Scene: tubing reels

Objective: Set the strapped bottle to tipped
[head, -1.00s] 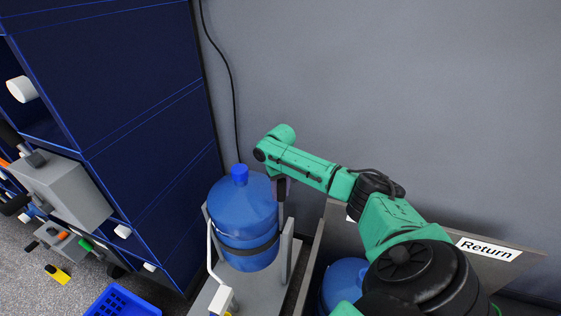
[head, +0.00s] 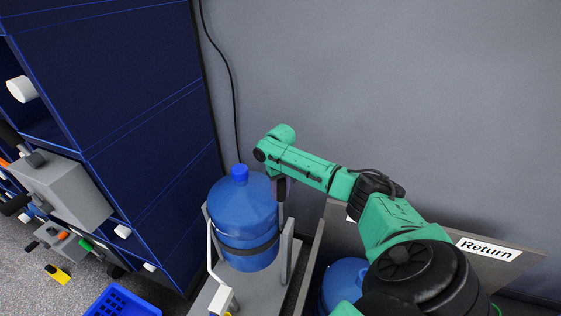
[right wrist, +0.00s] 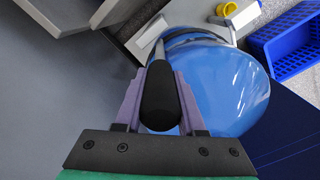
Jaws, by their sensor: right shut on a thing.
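The strapped blue bottle (head: 240,208) stands upright, cap up, in a grey cradle (head: 287,262) with a dark strap around its lower body. My right gripper (head: 281,190) is at the bottle's right side, pointing down. In the right wrist view, the purple fingers of my right gripper (right wrist: 160,100) are shut on a black handle grip (right wrist: 159,97). A grey rod runs from the grip toward the cradle, and the bottle (right wrist: 225,85) fills the space just right of the fingers. My left gripper is not in view.
A bin with a "Return" sign (head: 487,250) stands right of the cradle, with another blue bottle (head: 343,285) in it. A dark blue cabinet (head: 120,90) is at the left. A blue crate (head: 122,302) lies on the floor. A grey wall stands behind.

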